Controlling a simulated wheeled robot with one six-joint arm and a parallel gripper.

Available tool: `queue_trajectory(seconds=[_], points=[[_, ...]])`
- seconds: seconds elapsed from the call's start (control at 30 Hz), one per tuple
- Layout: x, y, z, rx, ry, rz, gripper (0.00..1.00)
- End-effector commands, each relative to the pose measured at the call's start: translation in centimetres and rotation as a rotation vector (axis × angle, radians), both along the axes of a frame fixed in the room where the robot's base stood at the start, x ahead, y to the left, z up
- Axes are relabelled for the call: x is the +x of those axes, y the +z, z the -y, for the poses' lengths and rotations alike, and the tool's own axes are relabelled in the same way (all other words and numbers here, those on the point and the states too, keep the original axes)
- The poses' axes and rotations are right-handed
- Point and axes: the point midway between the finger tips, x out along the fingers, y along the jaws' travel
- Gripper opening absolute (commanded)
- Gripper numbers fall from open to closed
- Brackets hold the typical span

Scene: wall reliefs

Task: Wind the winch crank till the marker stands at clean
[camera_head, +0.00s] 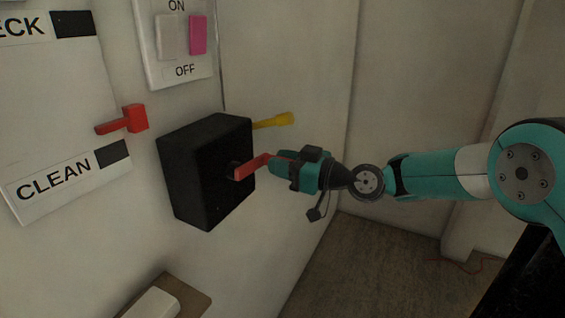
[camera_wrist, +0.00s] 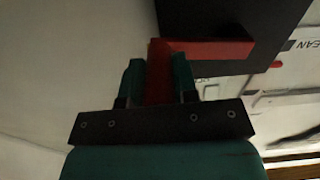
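The winch is a black box (camera_head: 190,175) on the wall in the head view, with a red crank (camera_head: 250,167) on its front. The crank arm also shows in the wrist view (camera_wrist: 215,50). My gripper (camera_head: 283,163) has its fingers on both sides of the red crank handle (camera_wrist: 159,75), apparently shut on it; the head view hides the handle's grip. The red marker (camera_head: 124,121) points left over a white scale board (camera_head: 60,95). It stands above the black mark at CLEAN (camera_head: 113,155) and below the upper black mark (camera_head: 74,24), whose label ends in "ECK".
A yellow lever or peg (camera_head: 273,121) sticks out just behind the black box, close above my gripper. A white ON/OFF plate (camera_head: 183,45) with a pink switch is above the box. A small ledge with a white object (camera_head: 153,303) is below. Open floor lies to the right.

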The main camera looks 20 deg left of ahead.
Motion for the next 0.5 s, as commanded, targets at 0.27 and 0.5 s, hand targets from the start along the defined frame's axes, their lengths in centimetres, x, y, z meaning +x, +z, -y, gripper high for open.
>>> queue_trajectory(seconds=[0.27,0.5], points=[[0.0,-0.1,0.0,0.001,0.001,-0.007,0.0],[-0.1,-1.0,0.0,0.006,0.001,-0.084,0.0]])
